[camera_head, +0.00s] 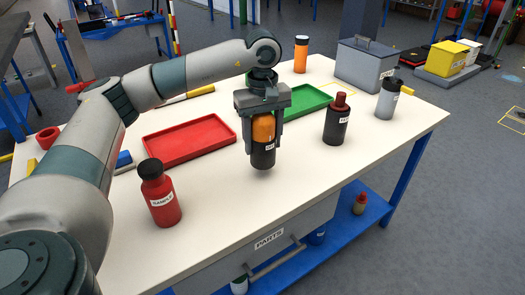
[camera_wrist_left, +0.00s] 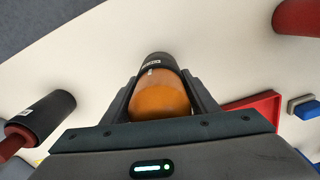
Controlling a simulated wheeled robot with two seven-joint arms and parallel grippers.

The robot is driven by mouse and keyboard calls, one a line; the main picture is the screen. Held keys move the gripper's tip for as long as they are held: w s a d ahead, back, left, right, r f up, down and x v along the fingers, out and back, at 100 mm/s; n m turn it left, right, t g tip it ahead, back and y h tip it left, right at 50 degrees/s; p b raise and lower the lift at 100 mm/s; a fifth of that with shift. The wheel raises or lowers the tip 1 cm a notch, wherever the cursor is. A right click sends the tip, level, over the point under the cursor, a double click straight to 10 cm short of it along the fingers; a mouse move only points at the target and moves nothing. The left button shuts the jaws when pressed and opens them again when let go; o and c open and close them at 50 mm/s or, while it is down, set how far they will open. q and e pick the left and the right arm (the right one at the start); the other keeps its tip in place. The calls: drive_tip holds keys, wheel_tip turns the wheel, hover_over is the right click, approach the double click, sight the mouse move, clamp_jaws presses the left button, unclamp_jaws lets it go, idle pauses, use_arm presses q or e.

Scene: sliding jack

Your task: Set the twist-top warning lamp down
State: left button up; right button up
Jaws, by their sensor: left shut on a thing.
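The warning lamp (camera_head: 263,153) has an orange top and a black lower body with a white label. My left gripper (camera_head: 263,130) points down and is shut around its orange part, one finger on each side. The lamp is upright over the white table (camera_head: 300,185), its base at or just above the top; I cannot tell whether it touches. In the left wrist view the orange lamp (camera_wrist_left: 158,97) sits between the two fingers. My right gripper is not in view.
A red tray (camera_head: 190,160) lies left of the lamp, a green tray (camera_head: 308,100) behind it. A red bottle (camera_head: 160,205) stands front left. A black bottle with red top (camera_head: 337,125) and a grey bottle (camera_head: 387,102) stand right, near a grey toolbox (camera_head: 362,68). The table's front middle is clear.

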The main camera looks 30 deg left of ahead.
sight(263, 152)
use_arm(q)
drive_tip(key=shift+f, duration=0.45)
wheel_tip(263, 152, down, 2)
drive_tip(key=shift+f, duration=0.45)
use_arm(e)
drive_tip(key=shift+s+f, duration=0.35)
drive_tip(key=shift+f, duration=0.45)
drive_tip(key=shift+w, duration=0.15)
use_arm(q)
drive_tip(key=shift+f, duration=0.1)
drive_tip(key=o, duration=1.3)
drive_tip(key=shift+c, duration=0.2)
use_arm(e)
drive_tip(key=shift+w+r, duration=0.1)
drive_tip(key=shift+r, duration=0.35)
